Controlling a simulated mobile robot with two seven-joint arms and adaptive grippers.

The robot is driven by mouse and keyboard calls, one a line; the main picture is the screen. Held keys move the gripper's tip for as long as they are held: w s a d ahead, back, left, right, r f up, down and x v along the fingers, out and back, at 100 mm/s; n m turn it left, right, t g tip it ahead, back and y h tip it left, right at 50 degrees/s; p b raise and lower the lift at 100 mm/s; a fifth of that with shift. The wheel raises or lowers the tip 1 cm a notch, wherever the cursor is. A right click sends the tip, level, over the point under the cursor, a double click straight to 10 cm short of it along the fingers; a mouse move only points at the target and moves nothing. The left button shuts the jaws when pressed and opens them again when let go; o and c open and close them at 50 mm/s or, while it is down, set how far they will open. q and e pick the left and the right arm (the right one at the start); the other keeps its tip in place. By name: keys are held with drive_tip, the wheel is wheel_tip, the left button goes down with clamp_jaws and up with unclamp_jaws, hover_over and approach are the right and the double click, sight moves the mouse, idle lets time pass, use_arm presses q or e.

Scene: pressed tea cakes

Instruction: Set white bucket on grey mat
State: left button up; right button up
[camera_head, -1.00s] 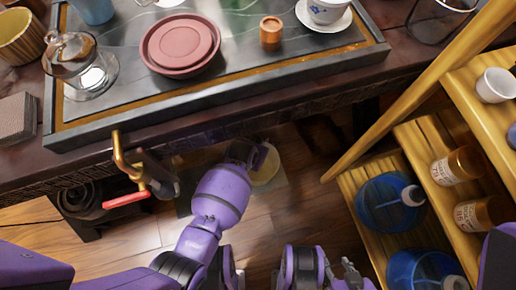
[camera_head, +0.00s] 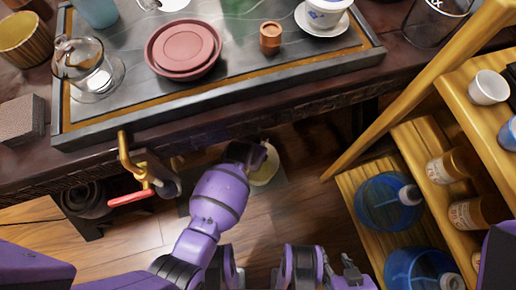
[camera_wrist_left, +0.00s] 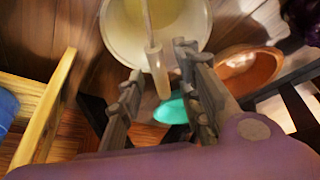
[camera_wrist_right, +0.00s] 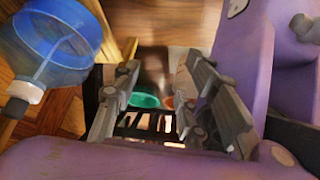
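The white bucket (camera_head: 263,176) shows below the table edge in the head view, partly hidden by my left gripper. In the left wrist view I look into the bucket (camera_wrist_left: 113,35), and its handle grip (camera_wrist_left: 157,75) lies between my left gripper's fingers (camera_wrist_left: 158,62). These fingers stand apart with gaps beside the grip. A darker grey mat (camera_head: 280,182) shows on the floor around the bucket, mostly hidden by my arm. I cannot tell whether the bucket touches it. My right gripper (camera_wrist_right: 157,65) is open and empty, low at the front in the head view (camera_head: 347,272).
The table (camera_head: 300,95) with its tea tray overhangs the floor area. A wooden shelf (camera_head: 345,185) with blue water bottles (camera_head: 385,203) stands at right. A teal bowl (camera_wrist_left: 172,110) shows in the left wrist view.

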use_arm(q)
drive_tip(key=s+a+p, duration=0.2)
drive_tip(key=s+a, duration=0.4)
drive_tip(key=s, duration=0.4)
drive_tip(key=shift+s+r+p, duration=0.4)
drive_tip(key=shift+r, duration=0.05)
